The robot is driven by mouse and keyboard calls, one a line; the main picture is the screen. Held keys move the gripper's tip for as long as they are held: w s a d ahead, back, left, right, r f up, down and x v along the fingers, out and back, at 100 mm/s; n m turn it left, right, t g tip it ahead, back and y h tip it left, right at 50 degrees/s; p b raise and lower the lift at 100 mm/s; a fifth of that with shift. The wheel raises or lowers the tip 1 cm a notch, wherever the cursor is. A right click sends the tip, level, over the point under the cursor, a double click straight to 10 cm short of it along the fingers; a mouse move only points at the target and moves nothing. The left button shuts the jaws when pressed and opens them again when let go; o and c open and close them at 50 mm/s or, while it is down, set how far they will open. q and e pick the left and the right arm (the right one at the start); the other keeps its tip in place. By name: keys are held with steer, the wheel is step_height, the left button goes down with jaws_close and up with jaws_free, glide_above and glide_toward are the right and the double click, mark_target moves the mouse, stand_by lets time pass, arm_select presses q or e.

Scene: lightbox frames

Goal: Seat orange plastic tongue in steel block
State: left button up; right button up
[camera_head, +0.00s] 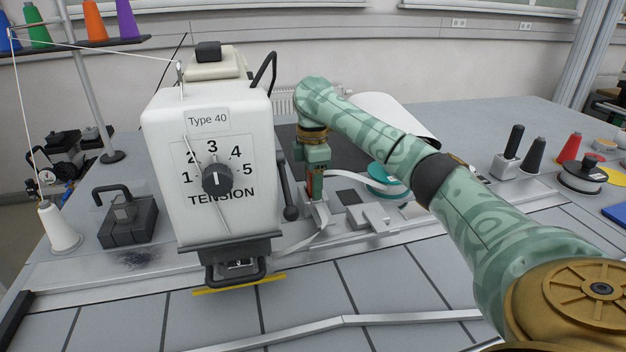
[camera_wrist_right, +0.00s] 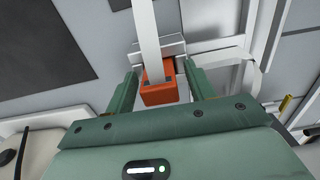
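The orange plastic tongue (camera_wrist_right: 158,90) is a small block-like piece between the fingers of my right gripper (camera_wrist_right: 160,82) in the wrist view. A narrow gap shows on each side of it, so the fingers look open around it. A steel block (camera_wrist_right: 172,48) lies just beyond it, with a pale strip (camera_wrist_right: 146,30) running over it to the tongue. I cannot tell how far the tongue sits in the block. In the head view my right gripper (camera_head: 315,194) points down beside the sewing machine, and a little orange-red shows between its fingers. My left gripper is not in view.
The white machine head (camera_head: 208,150) with its tension dial stands close left of my right gripper. Metal blocks (camera_head: 368,216) and a teal reel (camera_head: 388,178) lie to its right. Spools (camera_head: 568,148) stand at far right. The grey front table (camera_head: 390,285) is mostly clear.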

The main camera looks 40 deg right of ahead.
arm_select(q)
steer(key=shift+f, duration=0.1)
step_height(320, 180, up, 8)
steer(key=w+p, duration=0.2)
steer(key=p, duration=0.5)
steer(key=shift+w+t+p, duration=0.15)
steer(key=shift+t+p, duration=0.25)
arm_select(e)
step_height(320, 180, up, 12)
steer(key=shift+r, duration=0.2)
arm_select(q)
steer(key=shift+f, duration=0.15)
